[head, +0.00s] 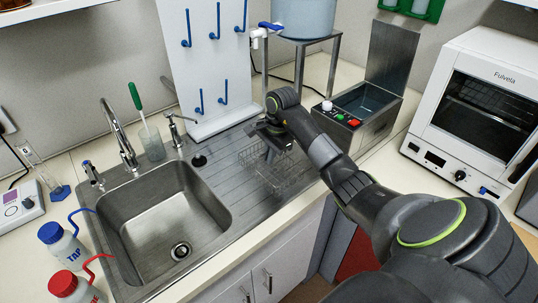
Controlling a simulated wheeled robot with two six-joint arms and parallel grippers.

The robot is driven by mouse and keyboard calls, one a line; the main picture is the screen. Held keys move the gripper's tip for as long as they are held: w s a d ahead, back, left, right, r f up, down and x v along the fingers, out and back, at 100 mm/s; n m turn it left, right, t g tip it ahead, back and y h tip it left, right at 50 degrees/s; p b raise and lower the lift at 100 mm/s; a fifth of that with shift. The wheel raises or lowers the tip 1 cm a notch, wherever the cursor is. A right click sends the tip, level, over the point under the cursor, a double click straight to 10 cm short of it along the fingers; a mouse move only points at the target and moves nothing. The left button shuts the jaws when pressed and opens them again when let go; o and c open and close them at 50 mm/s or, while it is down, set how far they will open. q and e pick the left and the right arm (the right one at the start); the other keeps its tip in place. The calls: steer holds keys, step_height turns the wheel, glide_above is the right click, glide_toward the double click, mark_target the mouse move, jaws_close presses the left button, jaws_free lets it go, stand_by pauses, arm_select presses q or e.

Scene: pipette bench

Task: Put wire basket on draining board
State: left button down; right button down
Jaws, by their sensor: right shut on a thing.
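The wire basket (284,170) is a small thin-wired grey basket at the right end of the ridged metal draining board (226,180). My right gripper (272,150) is over the basket's rim and shut on it. The gripper and wrist hide part of the basket's far side. The basket looks upright; I cannot tell whether its base touches the board or hangs just above it. My left gripper is not in view.
The steel sink (165,225) with its tap lies left of the draining board. A white peg board (208,60) stands behind it. A water bath (362,110) and white oven (475,100) stand to the right. Wash bottles (62,242) stand front left.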

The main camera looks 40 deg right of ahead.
steer(key=shift+f, duration=0.6)
steer(key=shift+f, duration=0.1)
steer(key=shift+f, duration=0.1)
steer(key=c, duration=1.6)
jaws_free()
steer(key=shift+r, duration=0.2)
